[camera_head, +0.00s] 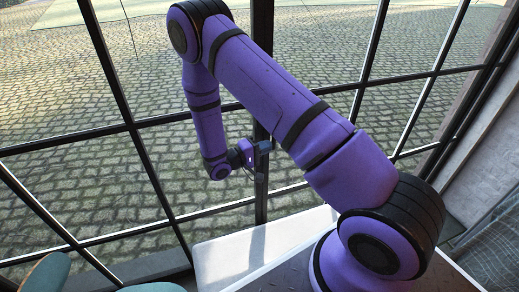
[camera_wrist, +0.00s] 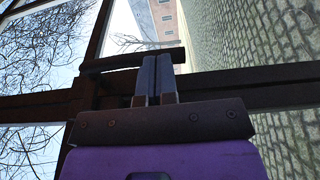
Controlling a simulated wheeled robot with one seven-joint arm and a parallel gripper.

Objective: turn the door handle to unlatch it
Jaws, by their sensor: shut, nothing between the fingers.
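The door handle (camera_wrist: 112,62) is a dark bar in the wrist view, lying almost level across the dark door frame (camera_wrist: 270,88). My gripper (camera_wrist: 157,60) reaches in from the bottom of that view with its two grey fingers together and nothing between them. The fingertips overlap the right part of the handle; I cannot tell whether they touch it. In the head view my gripper (camera_head: 266,146) is small, close to the dark upright of the glazed door (camera_head: 261,205). The handle is too small and covered to make out there.
Dark-framed glass panes with cobbled ground (camera_head: 90,190) behind them fill the head view. A white surface (camera_head: 225,262) lies at the bottom, beside my arm's base. Teal rounded shapes (camera_head: 45,274) stand at the lower left, and a grey curtain (camera_head: 495,250) hangs at the right.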

